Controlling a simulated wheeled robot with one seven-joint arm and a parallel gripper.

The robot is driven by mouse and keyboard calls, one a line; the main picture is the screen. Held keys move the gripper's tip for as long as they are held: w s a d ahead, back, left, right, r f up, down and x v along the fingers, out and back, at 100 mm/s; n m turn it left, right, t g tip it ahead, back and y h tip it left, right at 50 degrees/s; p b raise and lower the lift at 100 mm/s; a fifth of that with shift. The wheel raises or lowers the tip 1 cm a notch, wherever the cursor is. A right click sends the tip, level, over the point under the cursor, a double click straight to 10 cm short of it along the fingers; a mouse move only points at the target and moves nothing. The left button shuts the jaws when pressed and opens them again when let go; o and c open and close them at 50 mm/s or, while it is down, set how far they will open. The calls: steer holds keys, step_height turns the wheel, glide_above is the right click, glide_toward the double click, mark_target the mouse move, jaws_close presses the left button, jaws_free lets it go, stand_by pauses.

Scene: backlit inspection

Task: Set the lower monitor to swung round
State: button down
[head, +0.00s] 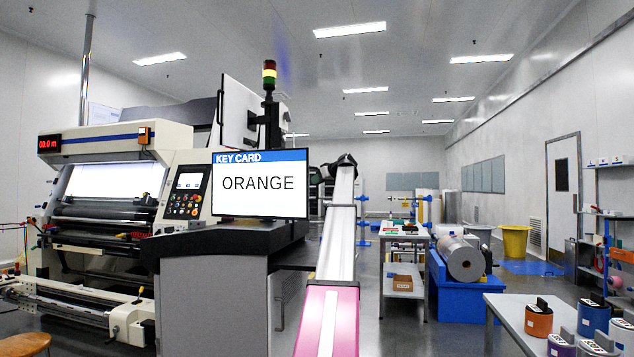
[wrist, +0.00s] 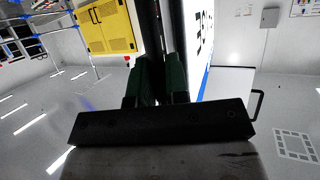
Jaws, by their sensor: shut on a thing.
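The lower monitor (head: 262,186) shows a white screen reading "KEY CARD ORANGE" under a blue band. It faces the head camera, above a dark counter. In the wrist view its screen (wrist: 204,45) appears steeply from the side, right of the jaws. My gripper (wrist: 158,82) is shut on a dark upright part there, which appears to be the monitor's edge or frame; the exact contact is shadowed. In the head view my arm reaches up to the right of the monitor, and the fingers cannot be made out. The upper monitor (head: 240,118) is turned steeply sideways, above the lower one.
The dark counter (head: 225,240) lies below the monitor. A signal lamp (head: 269,75) rises behind it, and a machine control panel (head: 187,193) is at left. A table (head: 510,315) with labelled rolls stands at lower right. A yellow cabinet (wrist: 106,27) shows in the wrist view.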

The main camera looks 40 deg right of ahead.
steer(key=c, duration=1.1)
jaws_free()
steer(key=shift+c, duration=0.2)
steer(key=v, duration=1)
steer(key=shift+s+r, duration=0.2)
steer(key=shift+s, duration=0.1)
steer(key=shift+d, duration=0.1)
